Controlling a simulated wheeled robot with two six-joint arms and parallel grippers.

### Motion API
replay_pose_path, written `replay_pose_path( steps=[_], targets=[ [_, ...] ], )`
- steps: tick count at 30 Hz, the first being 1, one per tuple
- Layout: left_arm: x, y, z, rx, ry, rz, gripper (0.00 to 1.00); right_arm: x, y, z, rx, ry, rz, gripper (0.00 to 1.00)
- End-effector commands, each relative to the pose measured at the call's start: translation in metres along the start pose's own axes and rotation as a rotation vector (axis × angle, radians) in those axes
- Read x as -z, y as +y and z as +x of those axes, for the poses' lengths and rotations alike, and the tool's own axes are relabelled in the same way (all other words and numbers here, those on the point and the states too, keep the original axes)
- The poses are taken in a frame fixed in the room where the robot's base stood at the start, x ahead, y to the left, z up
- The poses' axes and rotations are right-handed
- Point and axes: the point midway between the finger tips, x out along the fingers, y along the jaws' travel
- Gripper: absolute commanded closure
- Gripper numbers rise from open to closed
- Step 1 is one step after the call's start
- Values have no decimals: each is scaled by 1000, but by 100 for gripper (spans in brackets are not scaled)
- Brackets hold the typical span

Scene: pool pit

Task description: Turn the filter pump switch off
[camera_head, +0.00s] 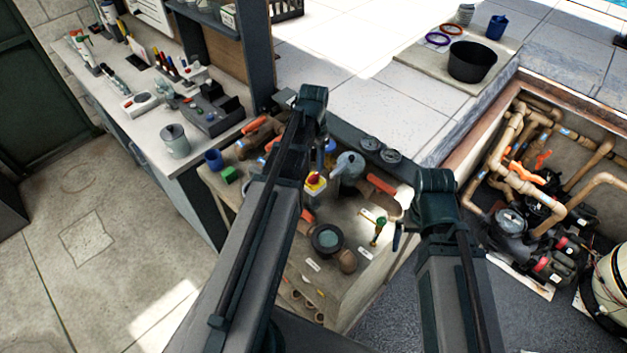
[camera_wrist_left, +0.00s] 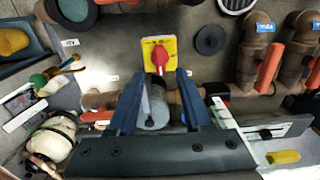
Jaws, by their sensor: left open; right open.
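The filter pump switch is a red rotary knob on a yellow plate (camera_head: 316,183), on the cluttered workbench just right of my left arm. In the left wrist view the switch (camera_wrist_left: 159,55) is just beyond my left gripper (camera_wrist_left: 161,74). Its two blue fingers are apart, with the red knob lined up between their tips; I cannot tell whether they touch it. A grey cylinder (camera_wrist_left: 154,112) shows between the fingers, lower down. My right gripper (camera_head: 398,235) is mostly hidden by its own wrist, over the bench's right edge, away from the switch.
A grey jug (camera_head: 350,168), a dark round pot (camera_head: 327,239) and brown pipes with orange handles (camera_wrist_left: 268,65) crowd around the switch. A long counter (camera_head: 178,140) with tools is at the left. A pit with pipes and pumps (camera_head: 530,190) is at the right.

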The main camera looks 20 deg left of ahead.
Motion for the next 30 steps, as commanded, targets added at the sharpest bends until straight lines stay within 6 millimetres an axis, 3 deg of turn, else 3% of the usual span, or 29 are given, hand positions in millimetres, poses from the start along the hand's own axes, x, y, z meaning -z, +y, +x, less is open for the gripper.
replay_pose_path(
  steps=[1,10,23,30],
  targets=[
    [0,0,16,0,0,0,50,1,-1,15,0,1,1,0],
    [0,0,53,0,0,0,50,3,-5,53,-1,1,-3,0],
    [0,0,58,0,0,0,50,4,-5,58,-2,1,-6,0],
    [0,0,58,0,0,0,93,4,-5,58,-2,1,-6,0]
  ],
)
